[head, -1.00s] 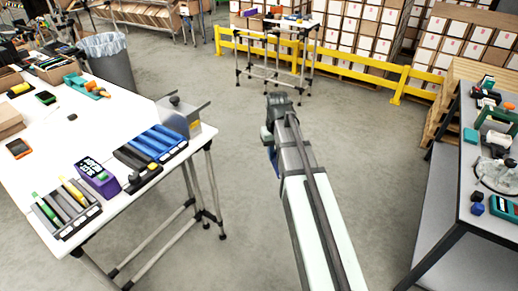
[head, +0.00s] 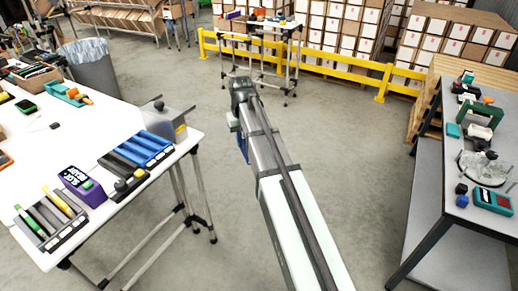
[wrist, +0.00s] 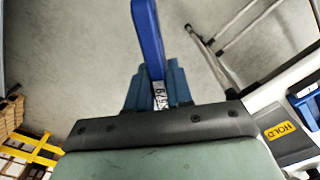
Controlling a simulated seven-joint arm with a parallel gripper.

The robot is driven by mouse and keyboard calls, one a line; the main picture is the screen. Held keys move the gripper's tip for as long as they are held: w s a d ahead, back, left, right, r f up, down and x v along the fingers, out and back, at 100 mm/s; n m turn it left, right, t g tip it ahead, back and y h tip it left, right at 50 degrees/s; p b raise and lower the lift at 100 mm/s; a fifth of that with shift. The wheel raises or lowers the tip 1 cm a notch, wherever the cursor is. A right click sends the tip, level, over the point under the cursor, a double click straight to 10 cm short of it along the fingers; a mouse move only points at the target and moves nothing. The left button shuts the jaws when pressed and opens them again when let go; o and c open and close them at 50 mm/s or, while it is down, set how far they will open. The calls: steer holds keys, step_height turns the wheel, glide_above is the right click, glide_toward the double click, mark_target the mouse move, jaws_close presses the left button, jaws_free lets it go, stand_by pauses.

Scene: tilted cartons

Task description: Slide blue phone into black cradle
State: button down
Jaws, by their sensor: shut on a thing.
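A blue phone (wrist: 148,40) stands out from the jaws of my gripper (wrist: 152,85) in the wrist view, seen edge-on as a narrow slab with a white printed label at its base. My gripper is shut on it. In the head view only a little of the blue phone (head: 243,148) shows beside the arm, held over open floor to the right of the white table. A black slotted rack (head: 125,166), which looks like the black cradle, lies near that table's right edge. A blue slotted rack (head: 146,149) sits directly beside it. My gripper is apart from both.
The white table (head: 62,150) also holds a purple box (head: 80,186), a grey slotted rack (head: 48,222) and a grey box (head: 163,122) at its right corner. A cluttered bench (head: 450,215) stands at right. A yellow rail (head: 320,62) crosses the back.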

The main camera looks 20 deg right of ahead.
steer(key=w+a+r+n, duration=0.1)
steer(key=w+a+r, duration=0.25)
steer(key=a, duration=0.45)
steer(key=w+a+r+n, duration=0.1)
steer(key=w+a+r, duration=0.1)
steer(key=a+r, duration=0.45)
steer(key=w+a+r, duration=0.3)
steer(key=a, duration=0.7)
steer(key=s+a+f+n, duration=0.1)
steer(key=a+f+n, duration=0.2)
steer(key=a, duration=0.7)
steer(key=s+a+f+n, duration=0.2)
steer(key=a+f, duration=0.4)
steer(key=a, duration=0.5)
steer(key=shift+f+n, duration=0.15)
steer(key=shift+n, duration=0.45)
steer(key=shift+f, duration=0.1)
steer(key=shift+d+f, duration=0.1)
steer(key=shift+f, duration=2.15)
steer(key=shift+f, duration=0.3)
